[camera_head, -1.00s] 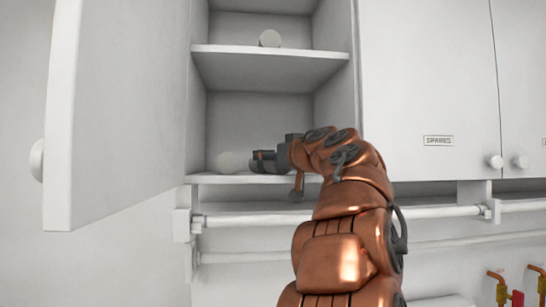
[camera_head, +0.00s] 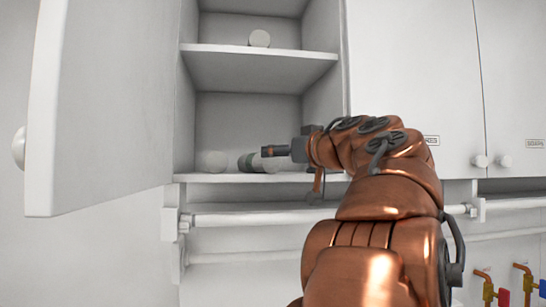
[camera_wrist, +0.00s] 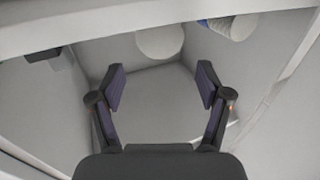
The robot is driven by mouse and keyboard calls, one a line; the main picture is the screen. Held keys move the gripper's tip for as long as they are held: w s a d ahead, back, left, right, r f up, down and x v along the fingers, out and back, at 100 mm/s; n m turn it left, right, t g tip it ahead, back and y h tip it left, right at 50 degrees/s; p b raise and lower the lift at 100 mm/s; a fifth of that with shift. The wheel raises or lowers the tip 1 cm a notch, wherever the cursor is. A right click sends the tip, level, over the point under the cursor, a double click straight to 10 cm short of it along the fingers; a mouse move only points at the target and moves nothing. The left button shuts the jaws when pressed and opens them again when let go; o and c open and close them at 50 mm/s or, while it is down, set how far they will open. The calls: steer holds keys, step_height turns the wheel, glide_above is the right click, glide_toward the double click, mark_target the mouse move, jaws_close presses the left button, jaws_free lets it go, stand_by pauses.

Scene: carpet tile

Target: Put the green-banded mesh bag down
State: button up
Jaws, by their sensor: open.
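My gripper (camera_head: 272,151) is open at the front of the lower shelf of the open cupboard. In the wrist view its two fingers are spread with nothing between them (camera_wrist: 160,92). A small object with a dark greenish end (camera_head: 246,162) lies on the lower shelf, just below and beside the fingertips; it looks like the green-banded mesh bag, but its mesh is too small to make out. The gripper hides part of it. I cannot tell in the head view whether they touch.
A pale round item (camera_head: 213,161) sits left on the same shelf (camera_head: 230,178); another (camera_head: 260,38) is on the shelf above. The open door (camera_head: 95,110) stands at left. The wrist view shows a white round item (camera_wrist: 160,41) and a blue-and-white one (camera_wrist: 236,25).

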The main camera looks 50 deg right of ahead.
steer(key=shift+v, duration=1.05)
